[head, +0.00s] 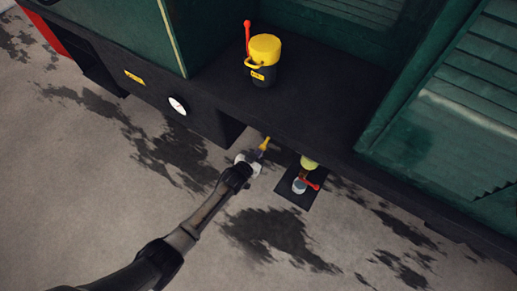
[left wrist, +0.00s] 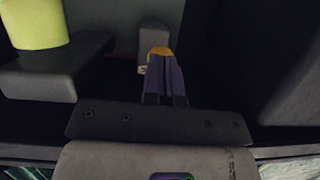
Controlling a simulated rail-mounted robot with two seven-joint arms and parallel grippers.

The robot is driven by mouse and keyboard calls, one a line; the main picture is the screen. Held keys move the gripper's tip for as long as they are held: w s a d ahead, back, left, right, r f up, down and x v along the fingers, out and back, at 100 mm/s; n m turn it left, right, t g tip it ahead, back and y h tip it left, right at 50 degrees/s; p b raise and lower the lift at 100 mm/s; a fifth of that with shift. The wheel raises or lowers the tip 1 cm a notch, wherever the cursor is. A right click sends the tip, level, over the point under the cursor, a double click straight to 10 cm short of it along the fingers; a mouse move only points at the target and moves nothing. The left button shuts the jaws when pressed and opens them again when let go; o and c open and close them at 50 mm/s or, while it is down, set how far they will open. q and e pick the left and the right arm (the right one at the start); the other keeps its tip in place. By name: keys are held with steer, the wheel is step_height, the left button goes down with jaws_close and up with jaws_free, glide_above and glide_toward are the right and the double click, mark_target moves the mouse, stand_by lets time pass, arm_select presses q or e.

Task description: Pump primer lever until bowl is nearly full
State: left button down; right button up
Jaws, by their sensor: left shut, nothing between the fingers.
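The primer lever with a yellow knob (head: 264,144) sticks out below the dark running board. Its yellow end also shows in the left wrist view (left wrist: 159,51), just past the fingertips. My left gripper (head: 257,155) is shut and empty, with its fingertips at or close beside the knob; I cannot tell whether they touch. In the left wrist view the fingers (left wrist: 164,63) are together. A yellow-green cylinder, likely the bowl (head: 309,162), sits to the right of the lever and at the upper left of the left wrist view (left wrist: 34,22). Its fill level cannot be read.
A red-handled valve (head: 311,184) sits below the bowl over a dark mat (head: 290,197). A yellow-lidded can (head: 264,60) with a red stick stands on the running board (head: 322,92). Stained ground is open at the front.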

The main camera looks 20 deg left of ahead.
arm_select(q)
steer(key=p+v, duration=0.4)
steer(key=v, duration=0.7)
steer(key=shift+s+f, duration=0.3)
steer(key=shift+s, duration=0.05)
arm_select(e)
steer(key=r, duration=0.5)
steer(key=shift+a+r, duration=0.2)
arm_select(q)
steer(key=shift+a, duration=0.1)
arm_select(e)
steer(key=shift+d, duration=0.15)
